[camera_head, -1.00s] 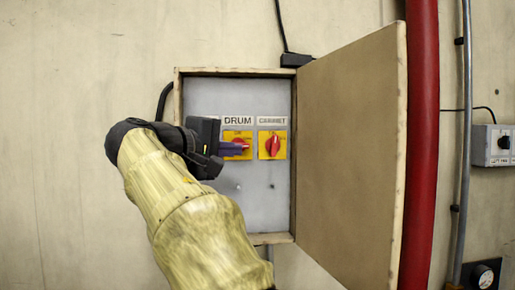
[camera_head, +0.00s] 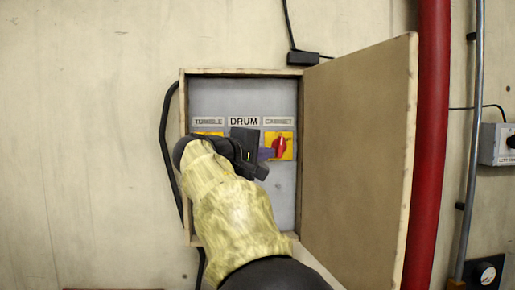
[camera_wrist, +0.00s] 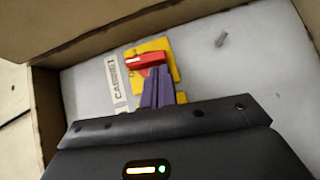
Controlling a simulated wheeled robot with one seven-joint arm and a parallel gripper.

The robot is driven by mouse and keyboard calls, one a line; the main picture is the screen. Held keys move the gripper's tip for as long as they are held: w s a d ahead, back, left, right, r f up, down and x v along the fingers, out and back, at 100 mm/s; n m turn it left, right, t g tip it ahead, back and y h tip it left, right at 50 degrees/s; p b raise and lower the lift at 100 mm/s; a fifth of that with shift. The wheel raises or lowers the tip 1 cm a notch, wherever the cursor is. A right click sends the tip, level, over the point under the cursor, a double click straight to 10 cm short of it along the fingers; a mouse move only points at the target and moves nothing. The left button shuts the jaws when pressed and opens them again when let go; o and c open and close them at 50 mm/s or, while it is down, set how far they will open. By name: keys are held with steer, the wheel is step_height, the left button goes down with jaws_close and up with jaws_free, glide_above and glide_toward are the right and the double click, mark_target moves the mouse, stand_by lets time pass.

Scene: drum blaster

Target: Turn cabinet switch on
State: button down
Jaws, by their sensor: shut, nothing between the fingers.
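The cabinet switch is a red rotary knob (camera_head: 279,147) on a yellow plate under the CABINET label (camera_head: 278,121), at the right inside the open wall box. In the head view its handle stands roughly upright, slightly tilted. My gripper (camera_head: 266,154) has purple fingers, closed together and empty, just left of the knob. In the wrist view the red knob (camera_wrist: 146,60) lies just beyond the fingertips (camera_wrist: 158,74). The tips seem very near or touching it; I cannot tell which. The gripper body hides most of the DRUM switch below its label (camera_head: 243,121).
The box door (camera_head: 360,150) stands open to the right of the switches, and the box frame (camera_head: 184,110) surrounds them. A TUMBLE label (camera_head: 208,121) and yellow plate show at left. A red pipe (camera_head: 430,150) runs beyond the door.

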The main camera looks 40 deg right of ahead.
steer(key=shift+s, duration=0.15)
steer(key=b, duration=0.2)
steer(key=f+h+b, duration=0.1)
steer(key=b, duration=0.1)
steer(key=shift+s+d+n, duration=0.2)
steer(key=shift+d+n, duration=0.1)
steer(key=shift+n, duration=0.1)
steer(key=shift+r, duration=0.1)
steer(key=shift+b, duration=0.3)
steer(key=shift+r, duration=0.15)
